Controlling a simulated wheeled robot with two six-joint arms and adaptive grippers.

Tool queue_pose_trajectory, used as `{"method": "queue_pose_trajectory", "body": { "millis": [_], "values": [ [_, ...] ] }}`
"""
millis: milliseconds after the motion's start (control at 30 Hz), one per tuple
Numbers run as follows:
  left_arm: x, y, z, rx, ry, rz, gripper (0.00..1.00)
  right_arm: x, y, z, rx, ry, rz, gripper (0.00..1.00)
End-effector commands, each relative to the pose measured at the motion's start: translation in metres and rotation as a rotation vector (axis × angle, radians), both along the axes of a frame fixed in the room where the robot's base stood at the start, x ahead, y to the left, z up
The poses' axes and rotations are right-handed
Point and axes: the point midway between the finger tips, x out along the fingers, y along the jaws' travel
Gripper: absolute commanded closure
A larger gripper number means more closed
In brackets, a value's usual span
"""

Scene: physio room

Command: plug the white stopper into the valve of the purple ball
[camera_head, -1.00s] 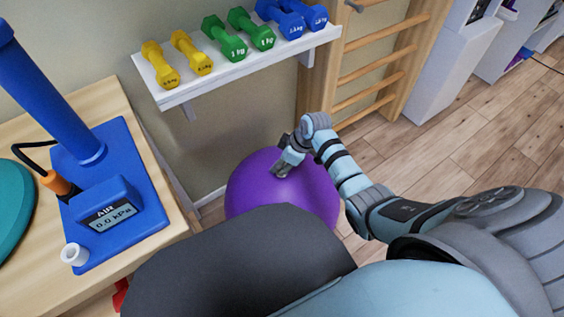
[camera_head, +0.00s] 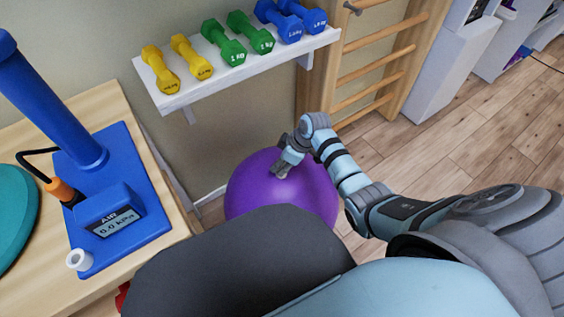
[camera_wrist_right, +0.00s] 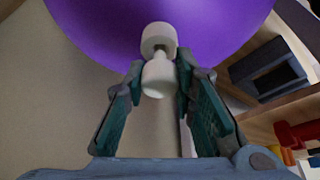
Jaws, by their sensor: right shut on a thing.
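The purple ball (camera_head: 310,192) sits low between the wall and my body; it also fills the top of the right wrist view (camera_wrist_right: 95,28). My right gripper (camera_head: 281,169) is at the ball's upper side in the head view. In the right wrist view my right gripper (camera_wrist_right: 162,85) is shut on the white stopper (camera_wrist_right: 158,80), between its two fingertips. A second white rounded end (camera_wrist_right: 158,38) lies beyond it against the ball; I cannot tell whether this is the stopper's far end or the valve. My left gripper is out of view.
A wooden table (camera_head: 45,293) at left bears a blue pump (camera_head: 112,212) with a gauge reading 0.0 kPa and a small white cup (camera_head: 79,260). A wall shelf (camera_head: 250,67) holds several dumbbells.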

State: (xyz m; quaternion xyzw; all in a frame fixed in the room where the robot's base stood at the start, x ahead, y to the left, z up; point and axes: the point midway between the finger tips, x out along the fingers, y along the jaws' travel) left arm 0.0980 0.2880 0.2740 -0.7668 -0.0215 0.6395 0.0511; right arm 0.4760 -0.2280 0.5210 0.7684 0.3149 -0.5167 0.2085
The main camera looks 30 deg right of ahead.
Motion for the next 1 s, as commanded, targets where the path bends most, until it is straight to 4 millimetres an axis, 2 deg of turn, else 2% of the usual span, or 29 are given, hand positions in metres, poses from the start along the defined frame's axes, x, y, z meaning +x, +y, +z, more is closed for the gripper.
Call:
{"method": "queue_pose_trajectory", "body": {
  "millis": [600, 1000],
  "values": [
    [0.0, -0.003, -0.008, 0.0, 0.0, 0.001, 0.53, -0.001, 0.001, -0.015, 0.0, 0.001, 0.0, 1.0],
    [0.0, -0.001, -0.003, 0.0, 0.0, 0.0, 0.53, -0.003, 0.001, -0.012, 0.001, 0.008, 0.0, 1.0]
  ]
}}
